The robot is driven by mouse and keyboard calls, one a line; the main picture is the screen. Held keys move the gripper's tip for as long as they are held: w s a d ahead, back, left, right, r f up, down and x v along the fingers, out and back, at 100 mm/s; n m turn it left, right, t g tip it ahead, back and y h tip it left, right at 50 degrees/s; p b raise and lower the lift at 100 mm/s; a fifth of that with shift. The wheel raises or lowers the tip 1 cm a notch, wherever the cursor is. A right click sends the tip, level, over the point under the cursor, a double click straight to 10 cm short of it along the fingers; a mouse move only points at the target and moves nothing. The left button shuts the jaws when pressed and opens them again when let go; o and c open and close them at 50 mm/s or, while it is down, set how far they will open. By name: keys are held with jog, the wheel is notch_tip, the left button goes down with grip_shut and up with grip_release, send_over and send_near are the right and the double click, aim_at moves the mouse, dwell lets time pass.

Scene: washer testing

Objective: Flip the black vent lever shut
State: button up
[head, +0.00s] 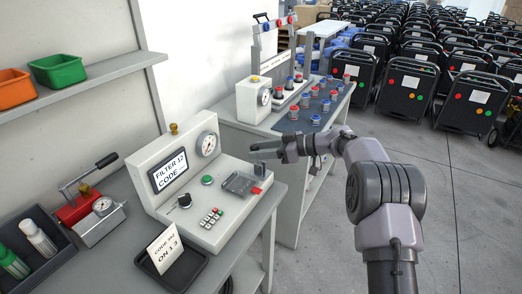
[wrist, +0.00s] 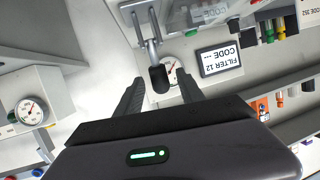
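My gripper (head: 253,151) is open above the right end of the grey test console (head: 197,238). In the wrist view, a black-handled lever (wrist: 158,77) on metal rods appears between the spread fingers of my gripper (wrist: 160,88); I see no contact and cannot judge its depth. A small black lever or knob (head: 184,201) also sits on the console's sloping face, left of the green button (head: 207,180). No vent label is readable, so I cannot tell which is the vent lever. The grey clear-topped fixture (head: 239,184) lies below my gripper.
The console's screen (head: 169,170) reads "FILTER 12 CODE", with a gauge (head: 207,144) beside it. A card (head: 165,249) stands in a black tray at the front. A red hand pump (head: 79,208) stands left. Another bench (head: 278,122) with red and blue fittings is behind.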

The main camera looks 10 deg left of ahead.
jog(key=shift+d, duration=0.1)
jog(key=p+v, duration=0.5)
jog(key=v, duration=1.2)
jog(key=shift+d, duration=0.15)
